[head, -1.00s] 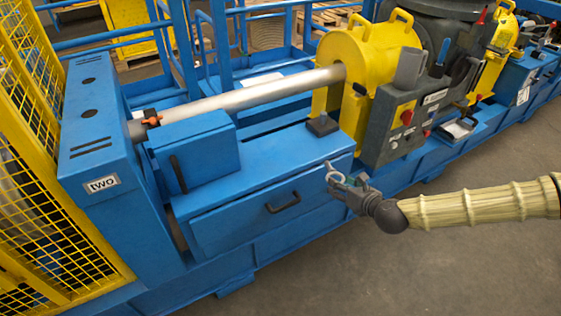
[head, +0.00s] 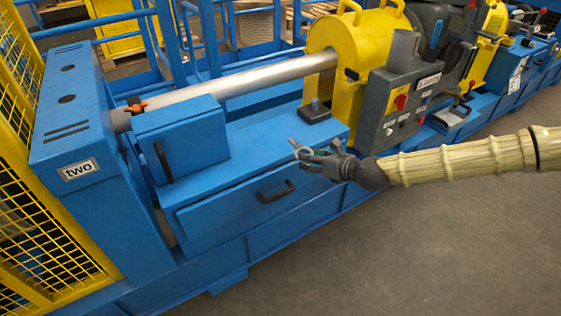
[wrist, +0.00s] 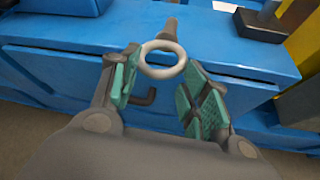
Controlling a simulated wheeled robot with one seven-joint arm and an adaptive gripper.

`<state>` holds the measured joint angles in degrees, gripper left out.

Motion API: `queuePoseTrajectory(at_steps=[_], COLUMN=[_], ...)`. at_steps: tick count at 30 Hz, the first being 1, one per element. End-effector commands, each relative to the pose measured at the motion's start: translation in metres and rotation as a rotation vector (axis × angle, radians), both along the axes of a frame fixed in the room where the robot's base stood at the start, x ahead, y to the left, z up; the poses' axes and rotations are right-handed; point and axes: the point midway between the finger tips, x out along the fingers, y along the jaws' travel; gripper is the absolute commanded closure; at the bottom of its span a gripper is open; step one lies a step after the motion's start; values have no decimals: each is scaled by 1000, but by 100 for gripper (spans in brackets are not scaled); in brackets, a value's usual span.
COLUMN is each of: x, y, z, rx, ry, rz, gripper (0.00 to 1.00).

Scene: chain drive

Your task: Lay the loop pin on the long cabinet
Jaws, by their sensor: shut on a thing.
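The loop pin (wrist: 163,60) is a pale metal ring with a grey stem, and it is between the fingers of my gripper (wrist: 160,78) in the wrist view. The stem points away from the gripper. In the head view my gripper (head: 318,157) is shut on the pin, whose small grey end shows at the fingertips (head: 297,146). The long cabinet (head: 245,158) is blue with a flat top and a drawer front with a dark handle (head: 275,191). My gripper shows over the right end of its top front edge; its exact height above it is unclear.
A blue box (head: 182,140) stands on the cabinet's left part. A dark block with a post (head: 315,111) stands at its back right. A grey control box (head: 400,105) and a yellow housing (head: 340,70) stand farther right. The cabinet top between is bare.

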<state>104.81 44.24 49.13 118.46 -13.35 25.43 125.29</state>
Motion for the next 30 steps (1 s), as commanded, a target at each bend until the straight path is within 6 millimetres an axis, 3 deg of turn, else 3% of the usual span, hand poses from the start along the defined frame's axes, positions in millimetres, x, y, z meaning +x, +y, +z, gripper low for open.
queuePoseTrajectory(at_steps=[18,24,30], x=[20,23,23], y=[85,99,101], z=[-8,-9,-18], rx=[-2,-1,-1], ry=[-2,-1,1], rz=[1,0,0], gripper=[88,88,88])
